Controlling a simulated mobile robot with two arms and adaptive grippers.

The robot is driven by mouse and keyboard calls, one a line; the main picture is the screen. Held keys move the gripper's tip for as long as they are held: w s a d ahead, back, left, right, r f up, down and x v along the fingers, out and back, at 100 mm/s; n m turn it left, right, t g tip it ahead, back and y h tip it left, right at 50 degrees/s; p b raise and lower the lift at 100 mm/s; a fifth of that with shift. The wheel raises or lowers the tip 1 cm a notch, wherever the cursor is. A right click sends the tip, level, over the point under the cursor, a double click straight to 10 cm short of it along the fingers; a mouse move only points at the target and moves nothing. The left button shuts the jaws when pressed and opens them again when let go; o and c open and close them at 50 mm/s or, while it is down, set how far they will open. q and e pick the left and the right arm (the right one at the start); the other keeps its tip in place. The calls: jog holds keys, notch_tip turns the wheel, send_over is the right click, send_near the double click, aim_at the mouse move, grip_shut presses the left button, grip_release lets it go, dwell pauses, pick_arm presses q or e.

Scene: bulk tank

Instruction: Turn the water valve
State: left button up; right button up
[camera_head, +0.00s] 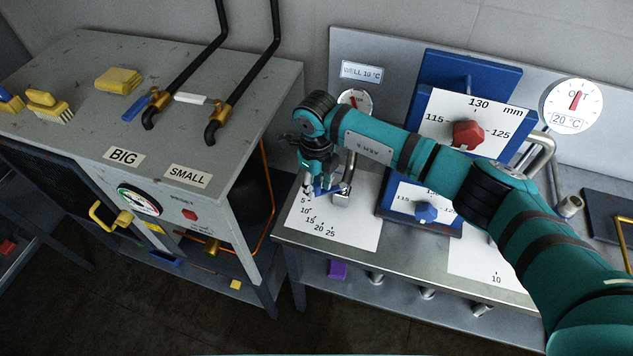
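My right arm, teal with black joints, comes in from the lower right. Its gripper (325,190) points down at a white scale plate (345,234) marked 5 to 25, under a "WELL 10 °C" sign (362,73). A small blue part shows at the fingertips; the arm hides most of it, so I cannot tell whether the fingers hold it or are open. A bent metal pipe (350,165) and a silver block stand just right of the fingers. No label here reads "water valve". My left gripper is not in view.
Blue knob (426,212) and red knob (467,134) sit on dials right of the gripper. A round gauge (572,105) reads 20 °C. On the grey cabinet (235,79) at left, black pipes carry a blue-handled valve (135,108) and a white-handled valve (190,98).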

grip_shut()
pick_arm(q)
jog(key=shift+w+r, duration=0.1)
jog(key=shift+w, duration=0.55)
pick_arm(e)
jog(key=m+b, duration=0.1)
jog(key=b, duration=0.1)
jog(key=w+m+b, duration=0.1)
jog(key=b, duration=0.1)
jog(key=shift+w+a+f, duration=0.1)
jog(key=shift+w+f, duration=0.2)
jog(key=shift+w+r+m+b, duration=0.2)
jog(key=shift+w+m+b, duration=0.1)
jog(key=shift+m+b, duration=0.35)
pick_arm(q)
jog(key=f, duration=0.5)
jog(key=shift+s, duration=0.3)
pick_arm(e)
jog(key=shift+r, duration=0.15)
jog(key=shift+o, duration=1.8)
grip_release()
